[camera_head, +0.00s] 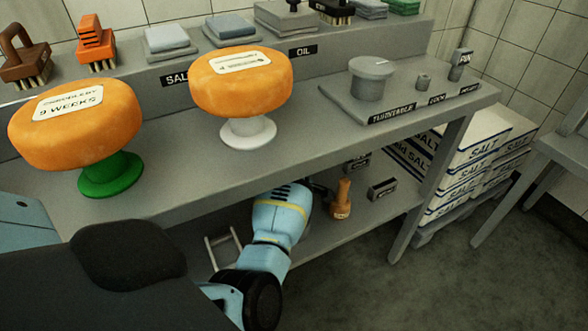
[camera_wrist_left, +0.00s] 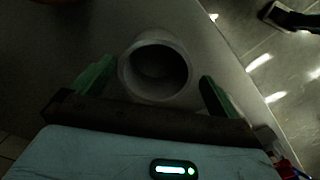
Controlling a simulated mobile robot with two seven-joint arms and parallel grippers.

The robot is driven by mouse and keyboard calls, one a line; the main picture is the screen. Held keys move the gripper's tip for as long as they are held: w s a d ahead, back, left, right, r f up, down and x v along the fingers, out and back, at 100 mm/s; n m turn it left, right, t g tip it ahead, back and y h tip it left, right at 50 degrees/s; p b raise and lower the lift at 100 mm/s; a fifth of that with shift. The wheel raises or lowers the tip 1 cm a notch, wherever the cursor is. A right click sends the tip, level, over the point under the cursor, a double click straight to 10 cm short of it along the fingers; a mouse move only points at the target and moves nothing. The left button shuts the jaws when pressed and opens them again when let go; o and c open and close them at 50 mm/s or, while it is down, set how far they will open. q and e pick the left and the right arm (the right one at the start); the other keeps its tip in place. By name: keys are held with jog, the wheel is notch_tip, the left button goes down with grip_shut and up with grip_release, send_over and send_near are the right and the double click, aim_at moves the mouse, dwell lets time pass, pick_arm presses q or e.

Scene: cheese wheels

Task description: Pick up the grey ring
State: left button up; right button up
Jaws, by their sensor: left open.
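The grey ring (camera_wrist_left: 155,70) shows in the left wrist view as a pale, hollow round piece with a dark opening. It rests on a grey surface, just ahead of my left gripper. My left gripper (camera_wrist_left: 155,88) is open, with one green finger on each side of the ring and a gap on both sides. In the head view my left arm reaches under the table top to the lower shelf. The ring cannot be made out there, and the fingers are hidden. My right gripper is not in view.
The table top (camera_head: 330,140) hangs over my left arm. Two orange cheese wheels (camera_head: 62,122) (camera_head: 241,82) stand above on pedestals. Salt boxes (camera_head: 468,165) are stacked at right.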

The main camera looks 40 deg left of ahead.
pick_arm(q)
notch_tip(320, 180, down, 5)
jog(key=shift+w+a+b, duration=0.1)
jog(key=shift+w+b, duration=0.05)
jog(key=shift+b, duration=0.85)
jog(key=shift+r, duration=0.1)
jog(key=c, duration=0.9)
